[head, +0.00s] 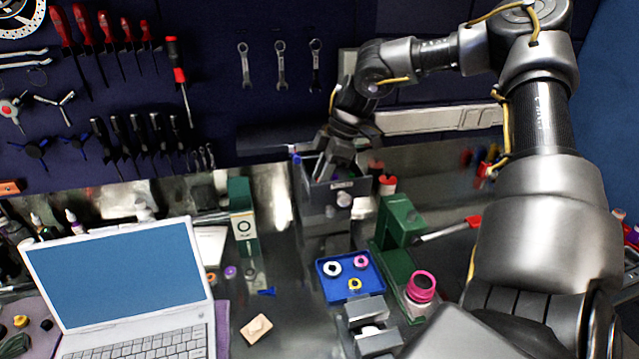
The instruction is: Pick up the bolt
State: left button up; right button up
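My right gripper (336,168) reaches down from the arm at the upper right. Its fingers point into the open top of a dark grey bin (322,206) at the back of the bench. The fingertips are partly hidden by the bin and are too small to show a clear gap or a held object. I cannot make out a bolt; whether one lies inside the bin is hidden. My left gripper is not in view.
A green box (242,215) and an open laptop (118,275) are at left. Tools hang on the back wall.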

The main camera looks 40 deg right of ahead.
grip_shut()
